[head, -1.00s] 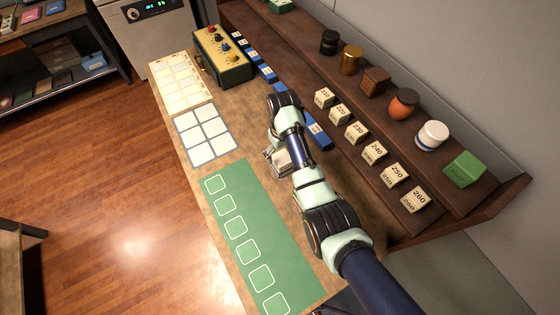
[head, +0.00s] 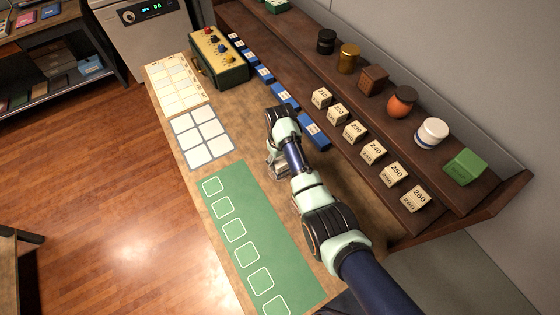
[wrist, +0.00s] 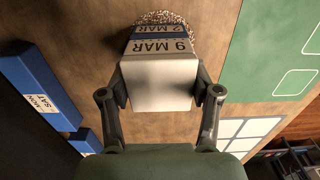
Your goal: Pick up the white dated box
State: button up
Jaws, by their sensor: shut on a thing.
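The white dated box (wrist: 160,85) is between the two fingers of my gripper (wrist: 160,98) in the wrist view. A finger presses on each side of it. Its upper face reads "9 MAR", with a blue band carrying "2 MAR" beyond it. In the head view my gripper (head: 277,172) points down over the wooden counter, right of the green mat; my arm hides most of the box there. I cannot tell whether the box touches the counter.
Blue day blocks (head: 313,130) line the shelf foot; some also show at left in the wrist view (wrist: 40,88). Numbered cream blocks (head: 373,152) stand on the shelf. The green mat (head: 250,230) and white grid (head: 203,138) are empty. A speckled round thing (wrist: 165,18) is beyond the box.

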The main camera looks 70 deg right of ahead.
jog(key=shift+c, duration=0.5)
notch_tip(320, 180, up, 20)
jog(key=p, duration=0.8)
